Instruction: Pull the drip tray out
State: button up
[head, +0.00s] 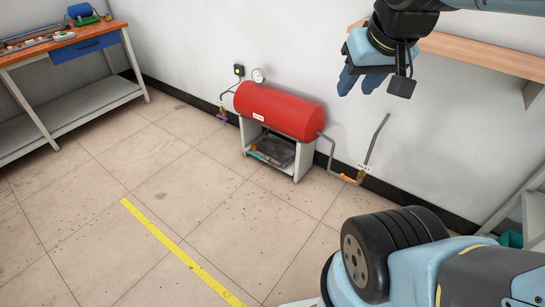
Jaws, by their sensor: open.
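A dark, flat drip tray (277,148) sits low in the white stand under the red tank (279,110), against the wall. A small teal part (256,155) shows at the tray's front left. The stand's sides partly hide the tray, and its handle is too small to make out. My gripper (360,82) hangs in the air at the upper right, its blue fingers pointing down, apart from the tray and tank. It holds nothing that I can see.
A gauge (258,75) tops the tank. Pipes with an orange-handled valve (348,178) run right of the stand. A workbench (62,48) stands at left, and a wooden shelf (480,55) is on the wall at right. The floor before the stand is clear, with a yellow line (180,252).

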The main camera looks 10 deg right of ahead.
aim_at(275, 149)
jog(key=z, duration=0.5)
jog(key=i, duration=1.1)
jog(key=u, duration=0.2)
